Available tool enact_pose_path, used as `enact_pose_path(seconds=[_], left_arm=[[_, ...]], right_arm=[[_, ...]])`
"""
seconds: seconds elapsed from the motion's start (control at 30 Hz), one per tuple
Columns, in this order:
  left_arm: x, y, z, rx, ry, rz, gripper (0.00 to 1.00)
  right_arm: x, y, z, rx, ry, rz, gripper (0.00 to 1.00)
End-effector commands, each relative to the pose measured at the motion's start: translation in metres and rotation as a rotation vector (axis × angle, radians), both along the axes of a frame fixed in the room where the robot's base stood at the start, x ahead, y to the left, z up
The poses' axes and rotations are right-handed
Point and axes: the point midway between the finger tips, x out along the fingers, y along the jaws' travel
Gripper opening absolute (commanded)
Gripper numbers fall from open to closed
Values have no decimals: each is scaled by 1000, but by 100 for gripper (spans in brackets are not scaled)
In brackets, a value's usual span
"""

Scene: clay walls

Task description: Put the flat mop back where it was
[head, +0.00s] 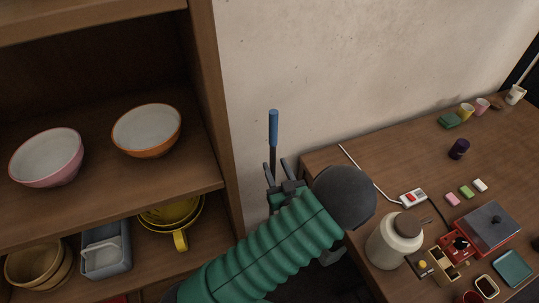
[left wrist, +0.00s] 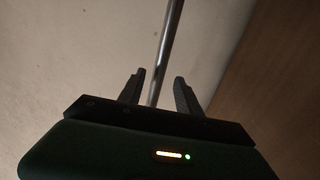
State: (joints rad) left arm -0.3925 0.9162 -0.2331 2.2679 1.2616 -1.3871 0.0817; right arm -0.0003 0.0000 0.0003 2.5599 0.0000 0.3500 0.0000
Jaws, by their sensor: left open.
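The flat mop (head: 273,130) stands upright between the shelf and the table, near the wall. Its blue grip shows in the head view, with a darker pole below it; its lower end is hidden behind my arm. In the left wrist view its metal pole (left wrist: 166,50) runs up between the fingers. My left gripper (head: 277,167) is open, its two fingers apart on either side of the pole, and it also shows in the left wrist view (left wrist: 158,85). I cannot tell whether either finger touches the pole. My right gripper is not in view.
A wooden shelf (head: 205,90) with bowls stands close on the left. A wooden table (head: 400,150) on the right holds a large jar (head: 394,240), a power strip (head: 413,197) and several small items. The plain wall is behind the mop.

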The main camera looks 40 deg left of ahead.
Motion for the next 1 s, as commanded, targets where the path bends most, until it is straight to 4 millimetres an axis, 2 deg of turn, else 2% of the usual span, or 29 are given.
enact_pose_path(seconds=[0.03, 0.1, 0.27, 0.37, 0.43, 0.53, 0.63, 0.73, 0.8, 0.87, 1.0], left_arm=[[-5, -12, 0, -2, 1, -5, 41], [-13, -24, 1, -1, 0, -4, 41], [-22, -37, 0, -11, 2, -3, 41], [-13, -41, -10, -102, 29, -40, 41], [2, -50, -23, -231, 79, -106, 41], [22, -83, -41, -454, 198, -262, 41], [24, -126, -46, -626, 357, -444, 41], [5, -161, -42, -727, 547, -619, 41], [-21, -176, -36, -753, 699, -725, 41], [-48, -181, -30, -752, 830, -793, 41], [-101, -171, -21, -705, 1078, -862, 41]], right_arm=[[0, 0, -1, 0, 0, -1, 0], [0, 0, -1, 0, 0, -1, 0], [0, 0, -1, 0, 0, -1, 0], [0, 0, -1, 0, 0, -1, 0], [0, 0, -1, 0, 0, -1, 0], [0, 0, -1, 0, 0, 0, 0], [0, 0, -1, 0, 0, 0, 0], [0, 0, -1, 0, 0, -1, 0], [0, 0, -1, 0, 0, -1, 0], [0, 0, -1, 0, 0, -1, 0], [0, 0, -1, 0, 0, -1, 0]])
